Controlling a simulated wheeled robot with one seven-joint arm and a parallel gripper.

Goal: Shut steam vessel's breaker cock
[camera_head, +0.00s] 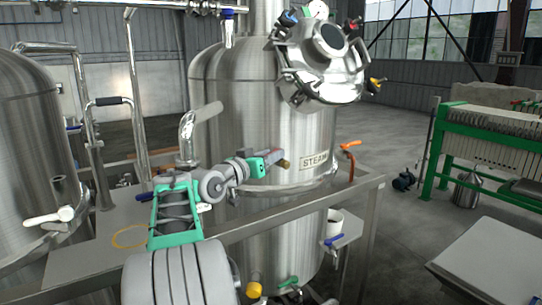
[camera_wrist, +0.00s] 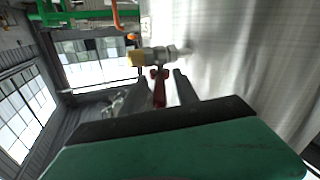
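The steam vessel (camera_head: 240,105) is a tall steel tank with a "STEAM" plate (camera_head: 314,161) on its front. A small cock with a yellow-brass end (camera_wrist: 137,57) and a steel stem joins the vessel wall in the wrist view. Its red lever (camera_wrist: 160,88) points away from the cock body toward my gripper. The brass end (camera_head: 283,163) also shows left of the plate in the head view. My gripper (camera_wrist: 159,88) is open, one dark finger on each side of the red lever. Gaps beside the lever show it is not clamped. The lever is mostly hidden in the head view.
A steel frame rail (camera_head: 290,216) runs in front of the vessel below my arm. An orange-handled valve (camera_head: 349,146) stands right of the plate. A hatch (camera_head: 318,65) with coloured knobs juts out above. Another tank (camera_head: 30,150) stands at left.

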